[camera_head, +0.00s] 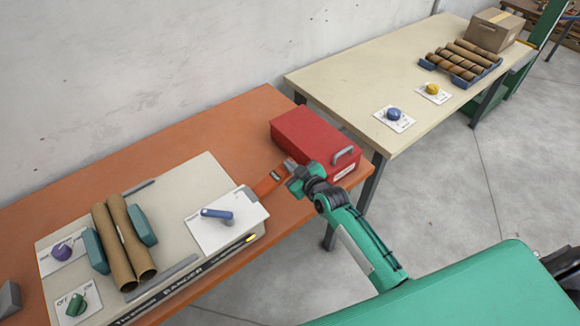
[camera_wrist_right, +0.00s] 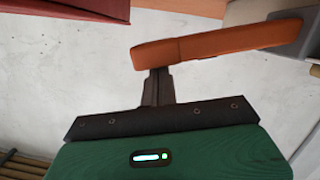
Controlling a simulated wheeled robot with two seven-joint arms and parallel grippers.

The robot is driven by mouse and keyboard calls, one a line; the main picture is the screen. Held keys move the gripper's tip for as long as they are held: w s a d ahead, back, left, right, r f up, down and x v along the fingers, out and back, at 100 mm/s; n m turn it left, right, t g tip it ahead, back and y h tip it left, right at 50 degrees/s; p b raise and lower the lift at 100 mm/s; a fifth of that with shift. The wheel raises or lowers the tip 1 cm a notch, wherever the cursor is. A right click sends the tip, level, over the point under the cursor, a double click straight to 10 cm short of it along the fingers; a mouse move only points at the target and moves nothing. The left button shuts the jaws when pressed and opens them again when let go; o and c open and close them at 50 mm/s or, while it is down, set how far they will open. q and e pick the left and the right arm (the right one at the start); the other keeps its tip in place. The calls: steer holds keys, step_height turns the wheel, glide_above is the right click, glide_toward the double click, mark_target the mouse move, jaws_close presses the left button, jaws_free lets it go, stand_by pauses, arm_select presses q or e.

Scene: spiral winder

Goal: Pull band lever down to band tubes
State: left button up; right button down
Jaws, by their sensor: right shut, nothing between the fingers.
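Two brown cardboard tubes (camera_head: 124,240) lie side by side on the pale machine top, between teal blocks. An orange lever (camera_head: 268,183) sticks out from a grey bracket at the machine's right edge; it also shows in the right wrist view (camera_wrist_right: 215,43). A blue lever (camera_head: 217,213) sits on a white plate on the machine. My right gripper (camera_head: 290,168) is shut and empty beside the orange lever's free end. In the right wrist view its fingertips (camera_wrist_right: 158,74) appear right at the lever; contact is unclear. My left gripper is not in view.
A red toolbox (camera_head: 308,140) stands close behind my right gripper on the orange table (camera_head: 200,133). Purple (camera_head: 62,252) and green (camera_head: 76,305) knobs sit at the machine's left. A beige table (camera_head: 345,82) behind holds a tube rack, a cardboard box (camera_head: 493,30) and two knobs.

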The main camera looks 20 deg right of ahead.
steer(key=shift+w+d+f+m+b, duration=0.1)
steer(key=shift+d+f+m+b, duration=0.15)
steer(key=shift+f+b, duration=0.15)
steer(key=shift+w+d+f+m+b, duration=0.1)
steer(key=shift+f+m+b, duration=0.2)
steer(key=shift+f, duration=0.2)
steer(key=f+m+b, duration=0.1)
steer(key=f+b, duration=0.1)
steer(key=d+f+m+y+b, duration=0.1)
steer(key=f+b, duration=0.1)
steer(key=f+m+b, duration=0.1)
steer(key=f+b, duration=0.1)
steer(key=b, duration=0.1)
steer(key=shift+w+d+m+g+y, duration=0.15)
steer(key=shift+m+g+y, duration=0.2)
steer(key=shift+g+y, duration=0.05)
steer(key=shift+f+b, duration=0.3)
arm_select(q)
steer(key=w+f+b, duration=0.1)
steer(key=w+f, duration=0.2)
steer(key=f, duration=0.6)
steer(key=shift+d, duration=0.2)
arm_select(e)
steer(key=shift+f+m+y, duration=0.3)
steer(key=shift+f+m, duration=0.1)
steer(key=shift+m, duration=0.2)
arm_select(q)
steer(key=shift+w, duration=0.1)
arm_select(e)
steer(key=shift+f, duration=0.1)
